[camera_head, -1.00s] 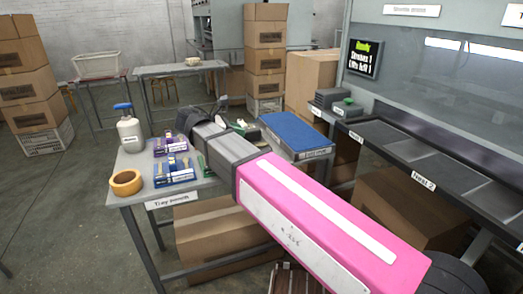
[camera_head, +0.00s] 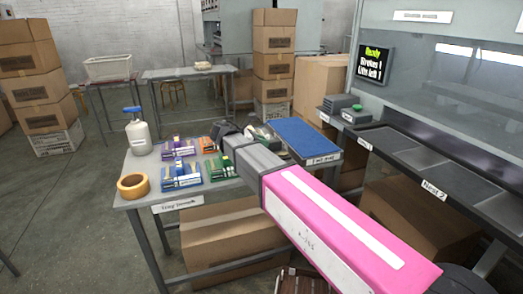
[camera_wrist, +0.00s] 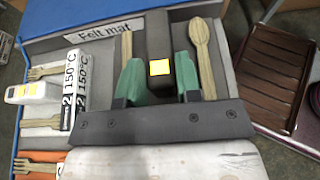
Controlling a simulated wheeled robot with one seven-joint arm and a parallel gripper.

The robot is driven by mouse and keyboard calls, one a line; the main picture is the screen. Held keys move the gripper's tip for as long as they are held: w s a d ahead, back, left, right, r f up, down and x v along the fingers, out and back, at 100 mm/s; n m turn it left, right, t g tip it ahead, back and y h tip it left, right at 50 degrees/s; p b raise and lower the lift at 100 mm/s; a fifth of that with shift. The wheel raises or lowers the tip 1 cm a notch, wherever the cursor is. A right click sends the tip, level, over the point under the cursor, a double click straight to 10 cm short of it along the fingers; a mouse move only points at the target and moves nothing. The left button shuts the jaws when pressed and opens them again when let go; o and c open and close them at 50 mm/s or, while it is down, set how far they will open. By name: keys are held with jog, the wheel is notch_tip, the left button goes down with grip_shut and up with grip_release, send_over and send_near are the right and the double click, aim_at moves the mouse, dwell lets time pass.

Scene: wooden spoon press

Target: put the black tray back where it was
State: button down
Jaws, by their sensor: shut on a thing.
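The black tray shows from above in the wrist view as a dark grey tray (camera_wrist: 222,78). It holds wooden forks (camera_wrist: 42,123) on the left and a wooden spoon (camera_wrist: 201,50) on the right. My gripper (camera_wrist: 158,82), with green fingers, is shut on the tray's dark upright handle (camera_wrist: 157,45), which bears a yellow square. A "Felt mat" label shows beside the tray. In the head view my own arm hides most of the tray and gripper. I cannot tell whether the tray is clear of the surface below.
The tray bench (camera_head: 172,207) carries a purple tray (camera_head: 180,149), a blue tray (camera_head: 181,176), a green tray (camera_head: 221,168), a tape roll (camera_head: 133,186) and a white bottle (camera_head: 138,135). A blue felt mat (camera_head: 306,138) lies right of it. The press (camera_head: 450,85) stands at right.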

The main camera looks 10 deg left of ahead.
jog(key=shift+f, duration=1.55)
jog(key=shift+f, duration=0.1)
jog(key=c, duration=0.8)
grip_release()
jog(key=v, duration=1.2)
jog(key=shift+w, duration=0.1)
